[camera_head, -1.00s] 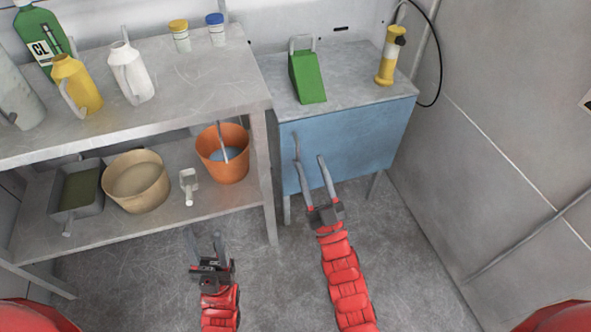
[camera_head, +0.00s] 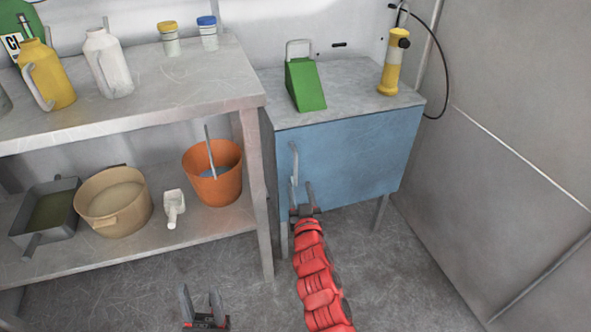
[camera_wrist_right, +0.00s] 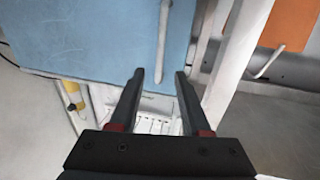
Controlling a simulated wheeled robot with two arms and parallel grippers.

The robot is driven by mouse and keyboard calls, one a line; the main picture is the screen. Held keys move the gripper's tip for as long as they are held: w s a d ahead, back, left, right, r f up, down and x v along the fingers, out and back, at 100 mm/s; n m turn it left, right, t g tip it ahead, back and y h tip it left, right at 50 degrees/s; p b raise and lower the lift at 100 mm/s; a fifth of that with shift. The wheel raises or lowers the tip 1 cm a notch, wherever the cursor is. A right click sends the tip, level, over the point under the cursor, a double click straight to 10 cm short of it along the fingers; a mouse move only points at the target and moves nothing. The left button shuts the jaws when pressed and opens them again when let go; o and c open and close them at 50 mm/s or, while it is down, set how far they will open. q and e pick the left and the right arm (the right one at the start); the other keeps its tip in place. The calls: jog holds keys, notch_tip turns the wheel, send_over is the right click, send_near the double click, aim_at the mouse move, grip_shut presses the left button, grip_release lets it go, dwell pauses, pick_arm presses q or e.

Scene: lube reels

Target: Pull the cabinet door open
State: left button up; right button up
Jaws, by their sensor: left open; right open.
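The blue cabinet door (camera_head: 345,155) is on the front of the metal-topped cabinet and looks shut. Its grey upright bar handle (camera_head: 294,160) is near the door's left edge. My right gripper (camera_head: 301,182) is open and empty at the handle's lower end. In the right wrist view, the handle (camera_wrist_right: 163,42) ends between the two open fingertips (camera_wrist_right: 161,78) in the picture, with the blue door (camera_wrist_right: 85,40) behind; I cannot tell whether they touch. My left gripper (camera_head: 201,295) is open and empty, low over the floor, away from the cabinet.
A green wedge-shaped container (camera_head: 304,84) and a yellow pump bottle (camera_head: 393,65) stand on the cabinet. A metal shelf table (camera_head: 150,105) stands close on the left, with an orange bucket (camera_head: 214,180) on its lower shelf. A grey wall (camera_head: 520,130) is on the right. Floor in front is clear.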

aim_at(296, 169)
jog(key=w, duration=0.3)
jog(key=w+b, duration=0.1)
jog(key=w, duration=0.2)
jog(key=w+a+b, duration=0.1)
jog(key=w, duration=0.1)
jog(key=shift+w+f, duration=0.15)
jog(key=shift+w, duration=0.8)
jog(key=shift+c, duration=0.3)
jog(key=shift+a, duration=0.1)
grip_shut()
